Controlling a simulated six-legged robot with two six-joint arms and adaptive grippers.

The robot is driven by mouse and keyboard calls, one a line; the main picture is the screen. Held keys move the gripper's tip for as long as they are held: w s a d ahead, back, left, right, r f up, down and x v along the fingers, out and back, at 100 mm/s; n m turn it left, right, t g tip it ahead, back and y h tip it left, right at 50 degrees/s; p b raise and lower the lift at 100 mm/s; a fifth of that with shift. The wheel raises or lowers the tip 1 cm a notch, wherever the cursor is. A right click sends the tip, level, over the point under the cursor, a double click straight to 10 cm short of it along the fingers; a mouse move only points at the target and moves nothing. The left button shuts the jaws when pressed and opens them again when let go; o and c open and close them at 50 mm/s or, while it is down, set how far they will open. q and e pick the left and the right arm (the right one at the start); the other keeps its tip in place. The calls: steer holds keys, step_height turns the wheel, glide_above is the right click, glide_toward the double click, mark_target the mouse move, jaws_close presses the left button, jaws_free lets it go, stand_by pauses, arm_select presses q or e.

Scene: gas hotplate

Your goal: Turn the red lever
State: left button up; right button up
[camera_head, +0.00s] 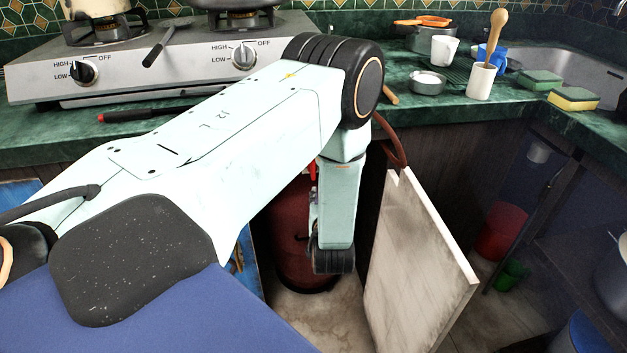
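A dark red gas cylinder (290,225) stands on the floor inside the open cabinet under the counter. A small bright red part (313,171), which may be the red lever, shows at the left edge of my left forearm; most of it is hidden. My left arm reaches in from the left, bends at its elbow and points down in front of the cylinder. My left gripper is hidden beyond the wrist, so its fingers and any contact cannot be seen. My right gripper is not in view.
A pale cabinet door (415,270) stands open just right of my forearm. A brown hose (392,142) hangs from the counter edge. The gas hotplate (150,65) sits on the green counter (50,130) above. A red bucket (502,232) is at the right.

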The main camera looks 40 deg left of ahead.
mark_target(312, 166)
arm_select(q)
steer(key=w+a+n+y+b, duration=0.1)
steer(key=w+a, duration=0.1)
steer(key=a, duration=0.1)
steer(key=w+a+r+y+b, duration=0.1)
steer(key=w+a+b, duration=0.1)
steer(key=a, duration=0.1)
steer(key=w+a+r+n+y+b, duration=0.1)
steer(key=w+a+b, duration=0.1)
steer(key=a, duration=0.1)
steer(key=shift+w+a+n+y, duration=0.3)
steer(key=shift+w+a, duration=0.05)
steer(key=shift+a, duration=0.05)
steer(key=shift+r, duration=0.15)
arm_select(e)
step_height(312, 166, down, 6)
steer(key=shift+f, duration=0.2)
arm_select(q)
steer(key=shift+c, duration=0.4)
steer(key=shift+c, duration=0.8)
jaws_close()
